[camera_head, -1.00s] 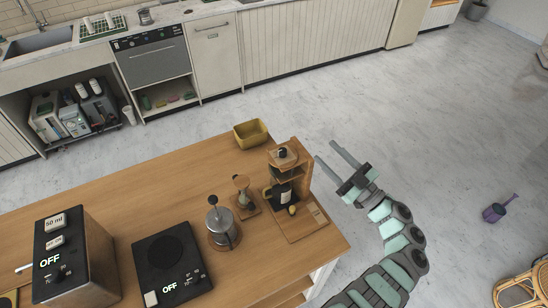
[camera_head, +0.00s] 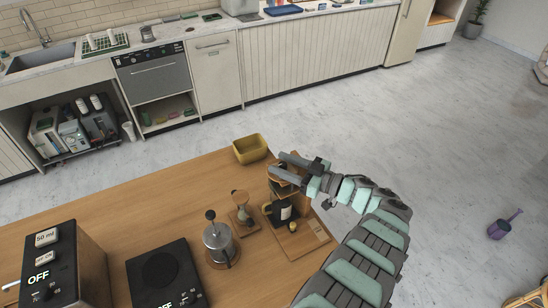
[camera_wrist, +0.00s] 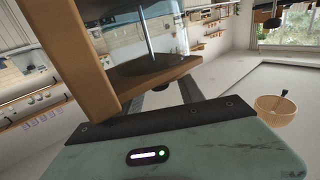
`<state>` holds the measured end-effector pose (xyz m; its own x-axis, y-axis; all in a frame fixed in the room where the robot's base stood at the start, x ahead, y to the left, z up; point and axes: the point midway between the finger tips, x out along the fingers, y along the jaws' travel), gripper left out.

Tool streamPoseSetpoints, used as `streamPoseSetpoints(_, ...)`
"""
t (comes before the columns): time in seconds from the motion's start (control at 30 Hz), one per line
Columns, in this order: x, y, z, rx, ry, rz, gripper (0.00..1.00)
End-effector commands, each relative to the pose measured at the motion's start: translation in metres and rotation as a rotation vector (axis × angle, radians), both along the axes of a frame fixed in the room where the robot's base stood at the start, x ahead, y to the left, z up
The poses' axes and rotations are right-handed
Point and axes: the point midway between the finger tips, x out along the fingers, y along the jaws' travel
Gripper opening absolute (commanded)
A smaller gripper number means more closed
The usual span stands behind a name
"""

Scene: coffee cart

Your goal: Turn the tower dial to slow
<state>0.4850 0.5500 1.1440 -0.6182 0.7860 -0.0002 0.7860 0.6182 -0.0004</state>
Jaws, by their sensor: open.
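The wooden drip tower (camera_head: 273,192) stands at the right end of the wooden counter, with a dark bottle (camera_head: 281,210) inside it. My gripper (camera_head: 278,163) is open at the top of the tower, reaching in from the right. Its fingers and wrist cover the tower top, so I cannot make out the dial in the head view. In the wrist view, the tower's wooden frame (camera_wrist: 90,60) crosses in front and partly hides my fingers. A thin metal rod and a dark round part lie by its shelf. I cannot tell if a finger touches the tower or where the dial points.
A yellow bin (camera_head: 250,149) sits close behind the tower. A French press (camera_head: 217,240) and an hourglass-shaped dripper (camera_head: 241,210) stand to its left. A black scale (camera_head: 165,278) and a box reading OFF (camera_head: 68,265) are further left.

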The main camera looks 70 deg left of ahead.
Motion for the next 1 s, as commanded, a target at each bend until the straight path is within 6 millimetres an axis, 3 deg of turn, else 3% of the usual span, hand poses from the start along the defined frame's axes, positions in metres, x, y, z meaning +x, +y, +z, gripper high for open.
streamPoseSetpoints(0.2,-0.016,0.02,0.0,0.0,-0.001,0.0,0.45)
streamPoseSetpoints(0.57,-0.018,0.024,-0.001,0.001,-0.001,-0.002,0.45)
streamPoseSetpoints(1.0,-0.018,0.024,-0.001,0.001,-0.001,-0.002,0.09)
